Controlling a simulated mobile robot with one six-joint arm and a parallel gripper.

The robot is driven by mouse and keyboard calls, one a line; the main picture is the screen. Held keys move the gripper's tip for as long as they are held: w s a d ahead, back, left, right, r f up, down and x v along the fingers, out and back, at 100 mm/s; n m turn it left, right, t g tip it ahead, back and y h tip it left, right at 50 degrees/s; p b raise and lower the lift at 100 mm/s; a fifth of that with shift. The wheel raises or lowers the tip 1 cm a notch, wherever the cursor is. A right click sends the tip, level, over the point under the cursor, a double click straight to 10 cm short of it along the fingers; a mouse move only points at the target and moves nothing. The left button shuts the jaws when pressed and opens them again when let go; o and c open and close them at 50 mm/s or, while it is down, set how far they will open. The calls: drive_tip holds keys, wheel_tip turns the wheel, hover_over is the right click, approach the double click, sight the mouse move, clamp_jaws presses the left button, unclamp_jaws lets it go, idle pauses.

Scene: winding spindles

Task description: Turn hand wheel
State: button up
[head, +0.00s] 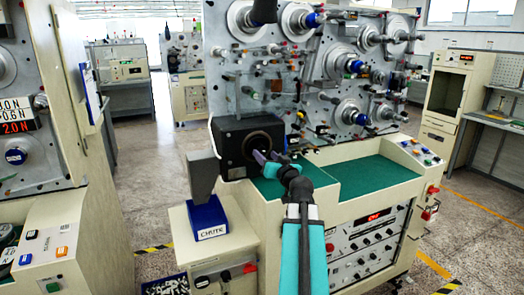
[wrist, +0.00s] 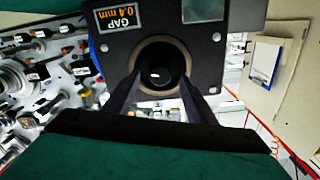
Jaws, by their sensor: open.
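My gripper (head: 265,160) is in front of the black block (head: 235,132) on the machine's lower left front. In the wrist view its two dark fingers (wrist: 158,88) are spread apart with nothing between them. They point at a copper-coloured ring (wrist: 160,68) around a dark round hole in the block, one finger on each side of the hole. The fingertips overlap the ring's lower edge; I cannot tell whether they touch it. No part is clearly recognisable as a hand wheel.
Spindles and round flanges (head: 345,65) crowd the grey panel above. A blue CHUTE box (head: 207,218) stands at lower left under a grey spout (head: 202,175). A green mat (head: 375,172) covers the ledge right of my arm. Another machine stands at far left.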

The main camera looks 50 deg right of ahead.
sight(261, 151)
drive_tip(key=shift+p+x, duration=0.6)
drive_tip(key=shift+x, duration=1.5)
drive_tip(key=c, duration=1)
drive_tip(key=shift+c, duration=0.2)
drive_tip(key=shift+f+m+b, duration=0.1)
drive_tip(key=shift+m+b, duration=0.4)
drive_tip(key=shift+b, duration=0.05)
drive_tip(key=shift+m+b, duration=1)
drive_tip(key=shift+m, duration=0.4)
drive_tip(key=m+b, duration=0.1)
drive_tip(key=m, duration=0.5)
drive_tip(key=shift+a, duration=0.1)
drive_tip(key=m, duration=0.5)
drive_tip(key=shift+r+m+p, duration=0.25)
drive_tip(key=shift+m+p, duration=0.05)
drive_tip(key=shift+m, duration=0.1)
drive_tip(key=m+p, duration=0.2)
drive_tip(key=m, duration=0.3)
